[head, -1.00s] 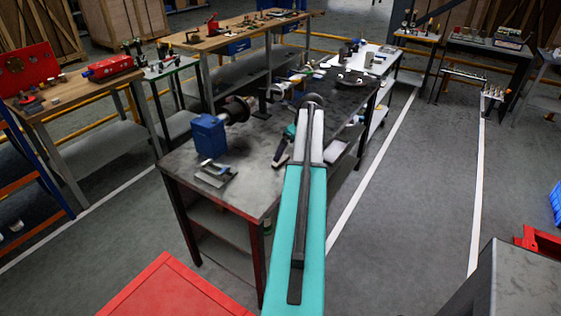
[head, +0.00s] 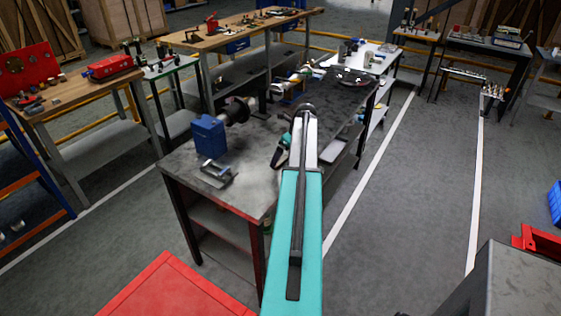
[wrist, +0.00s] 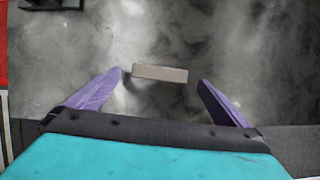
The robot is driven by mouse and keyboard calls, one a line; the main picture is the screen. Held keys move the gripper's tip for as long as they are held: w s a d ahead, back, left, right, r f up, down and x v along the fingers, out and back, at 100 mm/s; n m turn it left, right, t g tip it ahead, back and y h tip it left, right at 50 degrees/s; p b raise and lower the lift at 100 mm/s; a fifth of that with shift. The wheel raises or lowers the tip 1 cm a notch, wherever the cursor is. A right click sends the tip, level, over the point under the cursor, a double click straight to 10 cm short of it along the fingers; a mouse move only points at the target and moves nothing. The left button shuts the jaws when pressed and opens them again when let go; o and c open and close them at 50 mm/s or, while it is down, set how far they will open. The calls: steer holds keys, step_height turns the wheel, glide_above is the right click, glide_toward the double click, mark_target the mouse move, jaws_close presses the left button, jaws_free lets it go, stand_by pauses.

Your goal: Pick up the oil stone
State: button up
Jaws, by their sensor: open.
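The oil stone (wrist: 160,73) is a small grey-tan block lying on the dark worn metal bench top. In the wrist view it sits just beyond and between the fingertips of my gripper (wrist: 162,75), with its long side running across the picture. My gripper has two purple fingers spread wide, open and empty, with a gap on each side of the block. In the head view my turquoise arm reaches over the bench, and I cannot make out the stone there.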

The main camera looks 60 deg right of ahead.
steer(key=shift+p+x, duration=0.3)
steer(key=shift+x, duration=1.05)
steer(key=shift+c, duration=0.3)
steer(key=c, duration=1.1)
steer(key=shift+r, duration=0.2)
steer(key=shift+r+b, duration=0.7)
steer(key=shift+r, duration=0.3)
steer(key=s+a+r+b, duration=0.1)
steer(key=s, duration=0.4)
steer(key=s+a+b, duration=0.1)
steer(key=s+b, duration=0.1)
steer(key=s, duration=0.3)
steer(key=s+a+r+b, duration=0.1)
steer(key=s+b, duration=0.1)
steer(key=s, duration=0.3)
steer(key=shift+s+a+r, duration=0.3)
steer(key=shift+r, duration=0.05)
